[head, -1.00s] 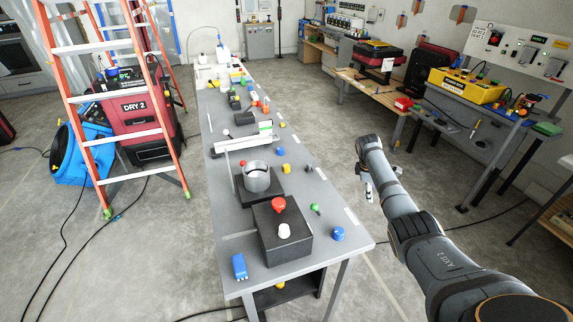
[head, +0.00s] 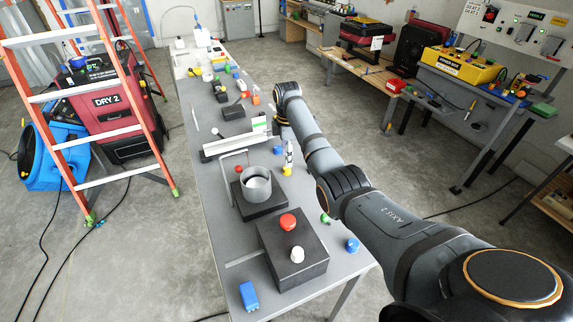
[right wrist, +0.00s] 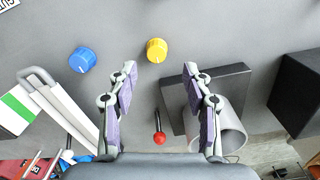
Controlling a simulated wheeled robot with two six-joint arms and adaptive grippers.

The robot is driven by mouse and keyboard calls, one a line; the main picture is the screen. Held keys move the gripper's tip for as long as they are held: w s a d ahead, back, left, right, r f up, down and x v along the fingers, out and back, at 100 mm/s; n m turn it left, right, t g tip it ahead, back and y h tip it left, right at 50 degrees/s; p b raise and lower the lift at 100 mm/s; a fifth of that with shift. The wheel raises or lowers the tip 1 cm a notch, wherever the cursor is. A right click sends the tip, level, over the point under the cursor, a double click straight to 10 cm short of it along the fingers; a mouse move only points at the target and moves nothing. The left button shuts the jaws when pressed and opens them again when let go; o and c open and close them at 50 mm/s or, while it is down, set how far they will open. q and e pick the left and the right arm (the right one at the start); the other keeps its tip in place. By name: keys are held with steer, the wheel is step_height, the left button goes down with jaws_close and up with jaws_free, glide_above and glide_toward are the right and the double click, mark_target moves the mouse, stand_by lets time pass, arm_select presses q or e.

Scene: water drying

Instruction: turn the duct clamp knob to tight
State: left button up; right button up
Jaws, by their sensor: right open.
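A grey duct collar (head: 256,186) stands on a black plate (head: 272,205) on the bench; it also shows at the right of the right wrist view (right wrist: 232,130). A yellow knob (right wrist: 157,50) sits on the bench top beside that plate, with a blue knob (right wrist: 82,60) to its left in the right wrist view. No label shows which knob is the duct clamp's. My right gripper (right wrist: 158,72) is open and empty. The yellow knob appears just past its fingertips, between their lines; contact cannot be told. In the head view the right gripper (head: 288,155) hangs over the bench's right side.
A lever with a red ball (right wrist: 159,137) lies near the plate. A black box (head: 292,252) with a red mushroom button (head: 288,222) and white knob stands at the near end. A white rail (head: 235,143) crosses the bench. A ladder (head: 85,130) stands left.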

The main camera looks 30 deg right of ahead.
mark_target(287, 170)
steer(key=f, duration=0.5)
steer(key=shift+w+d+f, duration=0.1)
steer(key=shift+w+f, duration=0.05)
steer(key=shift+w, duration=0.15)
steer(key=shift+s+f, duration=0.1)
steer(key=shift+f, duration=0.3)
steer(key=shift+c, duration=0.3)
steer(key=c, duration=0.7)
steer(key=shift+c, duration=1.4)
arm_select(q)
steer(key=shift+t, duration=0.3)
steer(key=w, duration=0.4)
steer(key=shift+w+d+r, duration=0.1)
steer(key=shift+r, duration=0.25)
arm_select(e)
jaws_close()
